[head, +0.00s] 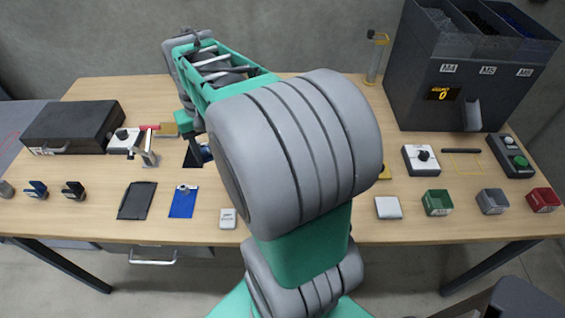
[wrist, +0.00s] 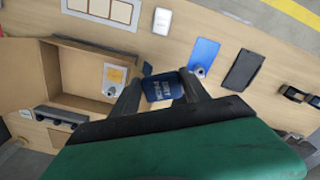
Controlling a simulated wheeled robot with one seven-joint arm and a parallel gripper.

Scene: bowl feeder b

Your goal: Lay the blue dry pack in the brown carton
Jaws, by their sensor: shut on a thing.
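My gripper (wrist: 160,88) is shut on the blue dry pack (wrist: 163,87), whose white lettering faces the wrist camera. The pack sits between the two dark fingers, above the table. In the wrist view, the open brown carton (wrist: 22,78) is at the left, to the left of the pack and apart from it. In the head view, my arm covers most of the middle of the table. A small bit of blue (head: 207,152) shows beside it, and I cannot make out the carton there.
A blue mat (head: 182,204) with a small metal part and a black tray (head: 137,201) lie at the front left. A black case (head: 73,127) is at the back left. Small green (head: 437,203), grey and red bins stand front right. A dark hopper unit (head: 462,80) stands back right.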

